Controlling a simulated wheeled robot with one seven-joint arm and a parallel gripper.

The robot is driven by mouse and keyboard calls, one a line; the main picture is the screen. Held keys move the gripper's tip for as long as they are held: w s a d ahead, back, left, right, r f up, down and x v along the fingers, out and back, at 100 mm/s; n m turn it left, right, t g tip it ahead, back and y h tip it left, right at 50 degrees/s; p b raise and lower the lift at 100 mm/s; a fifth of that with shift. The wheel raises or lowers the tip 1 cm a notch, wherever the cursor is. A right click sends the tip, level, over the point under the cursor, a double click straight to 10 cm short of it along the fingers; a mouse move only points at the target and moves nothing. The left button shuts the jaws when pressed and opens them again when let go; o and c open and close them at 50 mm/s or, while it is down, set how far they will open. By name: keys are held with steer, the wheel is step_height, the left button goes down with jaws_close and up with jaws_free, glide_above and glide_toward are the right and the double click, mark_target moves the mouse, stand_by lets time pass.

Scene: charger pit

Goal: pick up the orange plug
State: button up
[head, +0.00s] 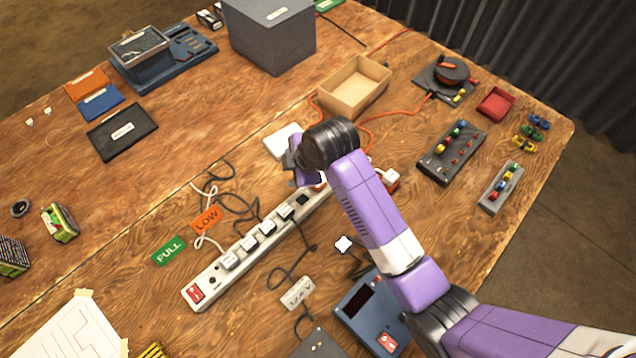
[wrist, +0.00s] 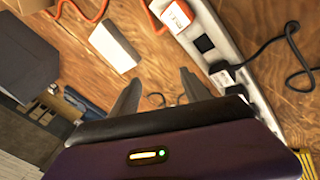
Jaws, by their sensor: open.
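The orange plug (wrist: 178,15) shows at the top of the wrist view, orange and white with an orange cord, at the white power strip (wrist: 210,22). In the head view the strip (head: 240,262) runs diagonally across the table, and my arm hides much of its far end. A small red and white part (head: 319,184) shows there beside my gripper. My gripper (head: 296,174) is open, with nothing seen between its fingers. In the wrist view its fingertips (wrist: 158,88) are apart, below the plug and left of the strip.
Several white plugs with dark cords (head: 267,227) sit along the strip. A white block (head: 283,141) and an open cardboard box (head: 354,88) lie beyond my gripper. A blue device (head: 366,308) stands near my arm.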

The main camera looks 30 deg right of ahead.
steer(key=d+r+n+g, duration=0.1)
steer(key=n, duration=0.1)
steer(key=s+d+r+n+g+h, duration=0.1)
steer(key=d+n+g, duration=0.1)
steer(key=s+d+n+g, duration=0.1)
steer(key=d+n+g, duration=0.1)
steer(key=shift+s+d+r+h, duration=0.1)
steer(key=shift+s+r+h, duration=0.05)
steer(key=shift+r+h, duration=0.25)
steer(key=shift+s+d+f+g, duration=0.1)
steer(key=shift+f+g, duration=0.1)
steer(key=shift+g, duration=0.1)
steer(key=f, duration=0.3)
steer(key=f+p, duration=0.1)
steer(key=f, duration=0.3)
steer(key=shift+s+d+f, duration=0.1)
steer(key=shift+s+d, duration=0.05)
steer(key=shift+s, duration=0.05)
jaws_close()
